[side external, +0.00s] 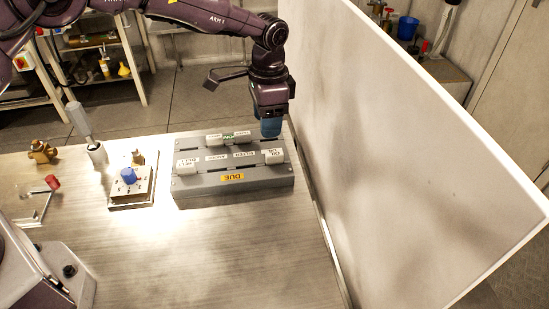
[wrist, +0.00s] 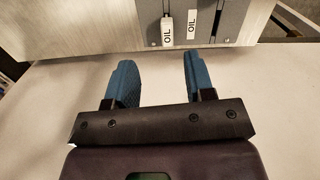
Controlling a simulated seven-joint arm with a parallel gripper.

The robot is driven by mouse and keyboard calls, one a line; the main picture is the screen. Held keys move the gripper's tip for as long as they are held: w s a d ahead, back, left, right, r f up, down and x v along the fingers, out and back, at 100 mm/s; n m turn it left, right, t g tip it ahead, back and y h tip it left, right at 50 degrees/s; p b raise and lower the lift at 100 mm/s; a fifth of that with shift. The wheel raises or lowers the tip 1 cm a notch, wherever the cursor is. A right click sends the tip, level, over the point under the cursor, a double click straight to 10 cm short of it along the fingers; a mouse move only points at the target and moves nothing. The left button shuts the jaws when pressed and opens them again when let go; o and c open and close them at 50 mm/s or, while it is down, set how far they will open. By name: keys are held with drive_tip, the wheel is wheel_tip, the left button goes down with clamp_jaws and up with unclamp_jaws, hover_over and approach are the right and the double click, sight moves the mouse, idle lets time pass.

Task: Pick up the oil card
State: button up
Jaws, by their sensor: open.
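The oil card (wrist: 167,31) is a small white tag marked OIL, upright in a slot of the grey rack in the wrist view. In the side view, a white card at the rack's front right (side external: 275,157) appears to be this one, though its print is too small to be sure. My gripper (wrist: 158,62) is open, its two blue fingers apart with nothing between them. In the wrist view the card lies beyond the fingertips, between their lines. In the side view my gripper (side external: 270,129) is at the rack's right back end, pointing down.
The grey rack (side external: 215,190) with a yellow DUE label holds several white cards. An OIL label (wrist: 192,24) is on the rack beside the card. A large pale panel (side external: 410,120) stands close on the right. A blue-knobbed block (side external: 129,183) sits left; the front table is clear.

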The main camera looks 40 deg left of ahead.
drive_tip(key=w+r, duration=0.2)
drive_tip(key=m, duration=0.1)
hover_over(274, 153)
drive_tip(key=shift+t, duration=0.3)
wheel_tip(274, 153, down, 7)
drive_tip(key=shift+r, duration=0.1)
drive_tip(key=shift+d+f, duration=0.1)
drive_tip(key=shift+f, duration=2.95)
drive_tip(key=shift+c, duration=0.5)
clamp_jaws()
